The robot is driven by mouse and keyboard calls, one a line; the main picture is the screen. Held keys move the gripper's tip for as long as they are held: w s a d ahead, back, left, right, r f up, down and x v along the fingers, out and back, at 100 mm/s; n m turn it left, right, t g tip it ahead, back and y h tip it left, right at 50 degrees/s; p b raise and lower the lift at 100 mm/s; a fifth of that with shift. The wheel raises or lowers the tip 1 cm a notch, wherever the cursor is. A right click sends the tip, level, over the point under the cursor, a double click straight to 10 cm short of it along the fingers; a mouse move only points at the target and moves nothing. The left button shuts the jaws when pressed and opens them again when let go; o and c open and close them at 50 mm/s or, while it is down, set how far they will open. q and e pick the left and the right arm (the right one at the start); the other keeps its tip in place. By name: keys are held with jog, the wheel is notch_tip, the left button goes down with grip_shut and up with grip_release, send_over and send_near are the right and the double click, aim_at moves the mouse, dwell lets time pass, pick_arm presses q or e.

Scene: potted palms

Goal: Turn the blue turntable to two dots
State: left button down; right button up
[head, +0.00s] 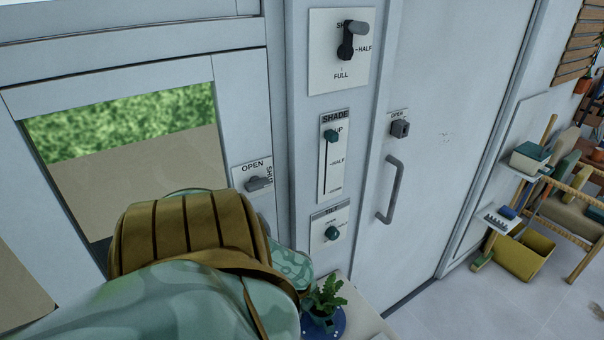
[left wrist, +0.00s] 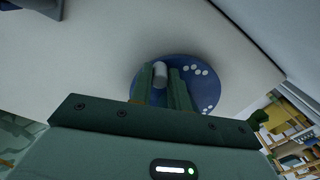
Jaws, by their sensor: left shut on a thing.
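The blue turntable (left wrist: 204,89) is a round disc on a white surface in the left wrist view. A cluster of several white dots shows at its upper right and a smaller group at its lower right. My left gripper (left wrist: 162,84) has its two green fingers over the disc, shut on a pale grey peg (left wrist: 160,72) on the turntable. In the head view, a round blue thing with small pale dots (head: 326,329), likely the turntable, shows below a small fern. My left arm covers the lower left there and hides the fingers. My right gripper is out of view.
A wall column carries a rotary switch (head: 349,48), a shade slider (head: 331,150) and a tilt knob (head: 332,233). A door with a grey handle (head: 390,188) is to the right. A yellow bin (head: 526,258) and a chair stand on the floor beyond.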

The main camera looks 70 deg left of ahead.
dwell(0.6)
pick_arm(q)
jog(key=c, duration=1.3)
grip_release()
jog(key=shift+a, duration=0.1)
